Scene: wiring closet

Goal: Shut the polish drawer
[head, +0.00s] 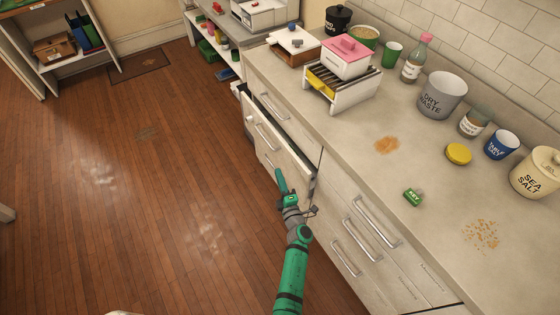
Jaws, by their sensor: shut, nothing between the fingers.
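One drawer (294,162) in the left part of the white counter unit stands pulled out, with a dark gap showing behind its front panel. Its bar handle (265,138) is on the front. I cannot read a label that marks it as the polish drawer. My gripper (278,174) is shut and empty. It is just in front of the lower right part of the open drawer's front; whether it touches the panel I cannot tell. The drawer's contents are hidden.
Closed drawers with bar handles (372,222) lie to the right of my gripper. The countertop (340,150) above holds a pink-lidded box (345,58), a dry waste pot (441,95), a green key tag (413,196) and several jars. The wooden floor (130,190) to the left is clear.

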